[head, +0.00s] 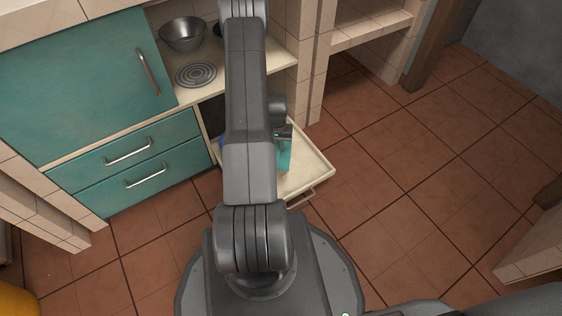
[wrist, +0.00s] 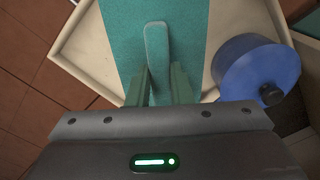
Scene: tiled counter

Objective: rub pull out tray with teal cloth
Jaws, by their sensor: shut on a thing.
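The pull out tray (head: 318,176) is a cream, shallow tray with a raised rim and a front handle. It stands out from the counter, below the cooking shelf. The teal cloth (head: 285,155) shows over the tray, beside my arm. In the wrist view the teal cloth (wrist: 115,32) spreads over the tray (wrist: 78,62), and a raised part of it stands between the fingers. My gripper (wrist: 160,88) is shut on that raised part. Whether the cloth's underside touches the tray floor cannot be told. My arm hides much of the tray in the head view.
A round blue object (wrist: 250,70) with a dark knob sits at the tray's right side in the wrist view. Teal drawers (head: 135,165) and a cupboard door flank the tray on the left. A metal bowl (head: 183,34) stands above. Tiled floor right is clear.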

